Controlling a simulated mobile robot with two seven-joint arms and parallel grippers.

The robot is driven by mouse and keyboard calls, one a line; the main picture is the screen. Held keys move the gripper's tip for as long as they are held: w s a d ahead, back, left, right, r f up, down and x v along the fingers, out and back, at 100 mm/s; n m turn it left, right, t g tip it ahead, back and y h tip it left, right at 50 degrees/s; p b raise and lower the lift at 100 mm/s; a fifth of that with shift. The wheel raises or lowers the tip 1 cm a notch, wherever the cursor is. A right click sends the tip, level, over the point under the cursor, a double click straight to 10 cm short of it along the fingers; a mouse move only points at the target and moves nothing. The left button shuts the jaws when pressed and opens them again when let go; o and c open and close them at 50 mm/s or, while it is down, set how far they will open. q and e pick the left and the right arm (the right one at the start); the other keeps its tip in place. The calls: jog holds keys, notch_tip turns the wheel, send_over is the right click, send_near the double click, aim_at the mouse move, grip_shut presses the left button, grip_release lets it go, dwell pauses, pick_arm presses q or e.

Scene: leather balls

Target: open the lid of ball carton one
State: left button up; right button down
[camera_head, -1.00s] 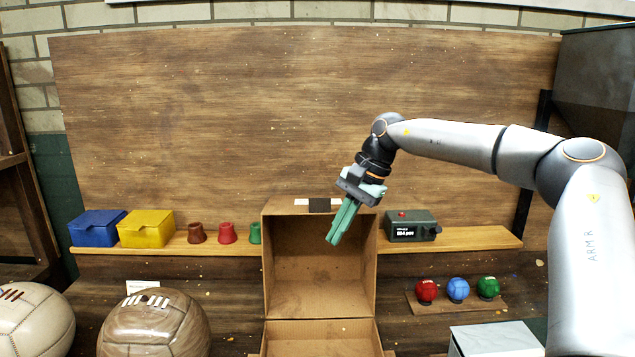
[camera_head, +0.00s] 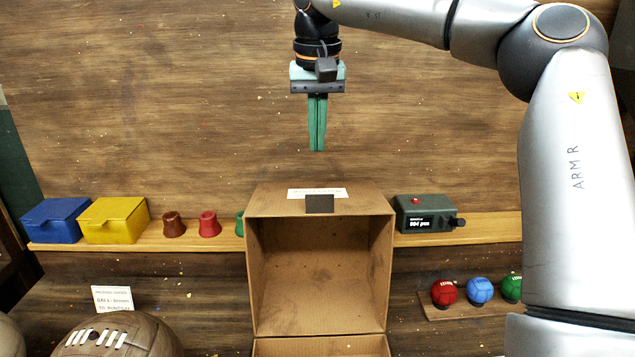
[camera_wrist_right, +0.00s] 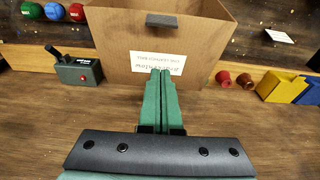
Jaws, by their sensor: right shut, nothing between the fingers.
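The brown cardboard carton (camera_head: 325,347) stands in the middle of the head view. Its lid (camera_head: 265,270) is swung up, with the hollow inside facing me and a seam along its lower edge. The lid's upper face has a white label and a dark tab (camera_head: 319,203) at the front rim. The tab also shows in the right wrist view (camera_wrist_right: 162,20). My right gripper (camera_head: 317,150) has green fingers pressed together, pointing down above and behind the lid, apart from it. Nothing is between them. My left gripper is not in view. Much of the carton's lower part is cut off.
A shelf behind carries a blue box (camera_head: 55,220), a yellow box (camera_head: 114,220), small cups (camera_head: 209,224) and a green device (camera_head: 425,213). Small balls (camera_head: 480,291) sit right. A brown leather ball (camera_head: 118,338) is at lower left. The wall behind is bare.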

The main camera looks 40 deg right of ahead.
jog(key=f, duration=0.8)
jog(key=shift+w+d+f, duration=0.35)
jog(key=shift+w+d, duration=0.05)
jog(key=shift+s+a+f, duration=0.1)
jog(key=shift+s+a, duration=0.1)
jog(key=shift+a, duration=0.05)
jog(key=shift+s+a+r, duration=0.25)
jog(key=shift+s+a, duration=0.7)
jog(key=shift+s, duration=0.3)
